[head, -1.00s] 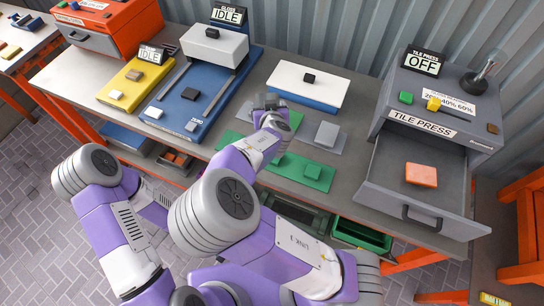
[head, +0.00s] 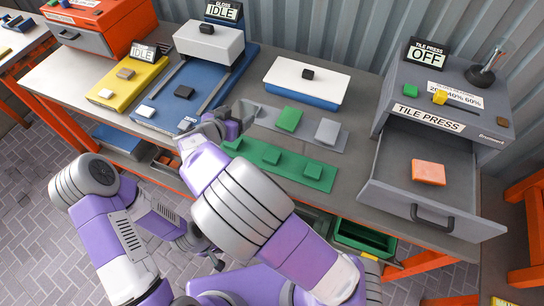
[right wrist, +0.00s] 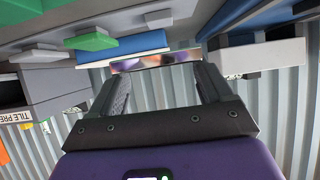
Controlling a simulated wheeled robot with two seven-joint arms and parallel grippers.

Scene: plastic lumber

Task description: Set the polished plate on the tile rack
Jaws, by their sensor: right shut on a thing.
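My right gripper (head: 228,122) is above the bench, just in front of the blue gloss machine. In the right wrist view its fingers (right wrist: 155,82) are shut on the polished plate (right wrist: 155,61), a thin, mirror-like strip. A green board (head: 296,178) with several green blocks and a grey board (head: 268,118) with a green tile (head: 289,119) and a grey tile (head: 328,131) lie to the right of the gripper. I cannot tell which board is the tile rack. A dark tip of my left gripper (head: 216,262) shows low, before the bench.
The grey tile press (head: 440,100) reads OFF; its open drawer (head: 425,200) holds an orange tile (head: 428,172). A white-topped blue box (head: 307,82) stands behind the boards. A yellow unit (head: 127,84) and the blue gloss machine (head: 178,98) read IDLE. A green bin (head: 365,238) sits below.

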